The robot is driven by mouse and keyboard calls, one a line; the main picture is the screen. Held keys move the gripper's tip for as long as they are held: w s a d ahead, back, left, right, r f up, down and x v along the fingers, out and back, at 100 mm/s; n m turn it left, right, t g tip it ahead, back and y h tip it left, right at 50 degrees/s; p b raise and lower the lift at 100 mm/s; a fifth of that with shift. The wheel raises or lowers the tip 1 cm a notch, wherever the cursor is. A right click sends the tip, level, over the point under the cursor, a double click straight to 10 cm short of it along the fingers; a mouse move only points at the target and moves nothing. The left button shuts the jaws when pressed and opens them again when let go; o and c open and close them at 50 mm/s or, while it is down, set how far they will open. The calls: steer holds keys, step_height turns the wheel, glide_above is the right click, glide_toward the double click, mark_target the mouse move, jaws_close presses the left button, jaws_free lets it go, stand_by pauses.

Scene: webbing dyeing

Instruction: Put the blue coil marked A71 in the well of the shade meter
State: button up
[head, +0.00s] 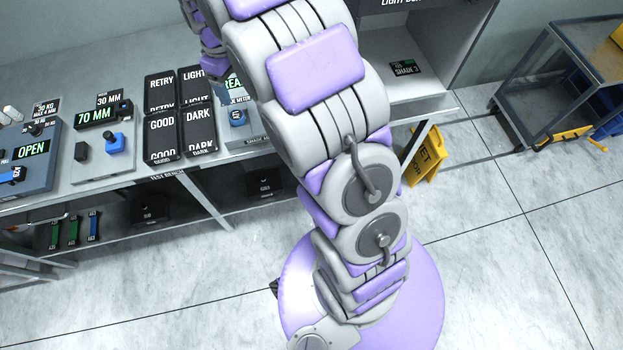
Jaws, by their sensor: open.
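The shade meter (258,134) stands on the bench, partly hidden behind my arm; its display is partly covered. On its front is a small blue piece (237,117) with a white mark; I cannot tell whether this is a coil or part of the meter. A blue upright piece (93,228) with a small label stands on the lower shelf at the left, beside two green ones (73,232); its label is too small to read surely. No coil is readable as A71.
Black sorting boxes (162,120) marked RETRY, LIGHT, GOOD and DARK stand left of the meter. Further left are a gauge reading 70 MM (95,115) and a device reading OPEN (32,150). A yellow wet-floor sign (424,158) and a metal cart (545,75) stand at right. The front floor is clear.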

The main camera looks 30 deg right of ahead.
steer(key=s+r+m, duration=0.3)
steer(key=s, duration=1.5)
steer(key=s+r+m+g, duration=0.1)
steer(key=s+r+m, duration=0.2)
steer(key=s, duration=1.6)
steer(key=shift+s+a+r+m+g, duration=0.2)
steer(key=shift+s+m+g, duration=0.1)
